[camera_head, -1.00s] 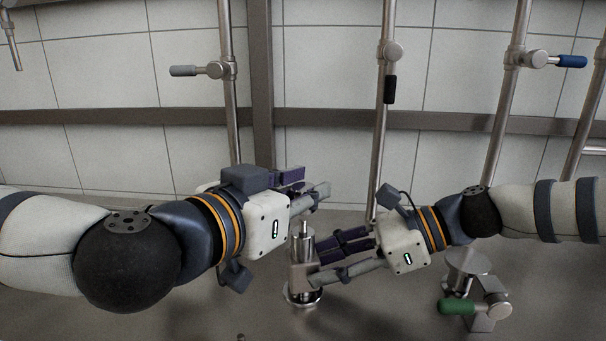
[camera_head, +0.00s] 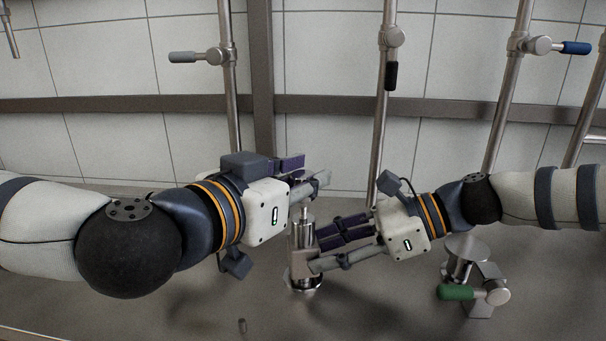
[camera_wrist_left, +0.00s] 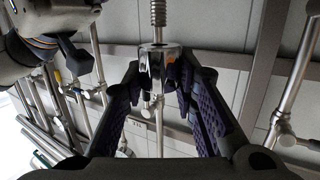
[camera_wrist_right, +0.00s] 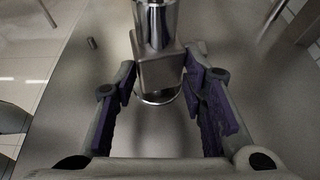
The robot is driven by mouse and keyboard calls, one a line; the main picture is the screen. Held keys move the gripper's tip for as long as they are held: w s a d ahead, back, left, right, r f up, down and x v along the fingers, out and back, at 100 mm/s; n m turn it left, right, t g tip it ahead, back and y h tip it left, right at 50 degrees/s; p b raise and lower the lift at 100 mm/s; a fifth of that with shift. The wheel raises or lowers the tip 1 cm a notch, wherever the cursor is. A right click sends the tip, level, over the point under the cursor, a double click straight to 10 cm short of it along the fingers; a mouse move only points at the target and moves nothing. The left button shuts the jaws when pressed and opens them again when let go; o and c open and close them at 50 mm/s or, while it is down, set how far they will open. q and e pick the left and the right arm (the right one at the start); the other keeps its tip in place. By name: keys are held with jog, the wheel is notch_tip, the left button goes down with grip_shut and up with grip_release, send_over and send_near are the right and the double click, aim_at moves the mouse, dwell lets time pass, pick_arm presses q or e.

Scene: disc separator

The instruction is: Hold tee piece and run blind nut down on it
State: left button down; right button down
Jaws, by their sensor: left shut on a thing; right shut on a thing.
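The tee piece (camera_head: 302,240) is a shiny metal cylinder with a block and round foot, standing upright on the steel table. In the right wrist view the block (camera_wrist_right: 160,71) sits between the fingertips of my right gripper (camera_wrist_right: 160,78), which is shut on it. My right gripper (camera_head: 322,250) comes in from the right. My left gripper (camera_head: 308,176) is above and behind the tee piece. In the left wrist view my left gripper (camera_wrist_left: 158,66) is shut on a chrome blind nut (camera_wrist_left: 156,60); a threaded rod (camera_wrist_left: 158,12) is in line with it. My left gripper hides the nut in the head view.
A valve with a green handle (camera_head: 456,292) stands on the table to the right. Vertical pipes with grey, black and blue handles (camera_head: 575,48) run along the tiled wall. A small metal pin (camera_head: 242,326) is near the table's front edge. The table front is otherwise clear.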

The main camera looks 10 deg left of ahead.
pick_arm(q)
jog(key=shift+s+f, duration=0.1)
jog(key=shift+f, duration=1.4)
dwell(0.3)
jog(key=shift+a+m+g+h, duration=0.1)
jog(key=shift+m+g+h, duration=0.55)
jog(key=shift+h, duration=0.35)
jog(key=shift+r+m+g+h, duration=0.1)
jog(key=shift+m+g+h, duration=0.65)
jog(key=shift+m+h, duration=0.1)
jog(key=m+g+h, duration=0.2)
jog(key=shift+w+m+g, duration=0.2)
jog(key=shift+m+g, duration=0.1)
jog(key=shift+g, duration=0.1)
jog(key=shift+s+r+m+g+h, duration=0.1)
jog(key=shift+m+g+h, duration=0.2)
jog(key=shift+m+h, duration=0.1)
jog(key=shift+g, duration=0.3)
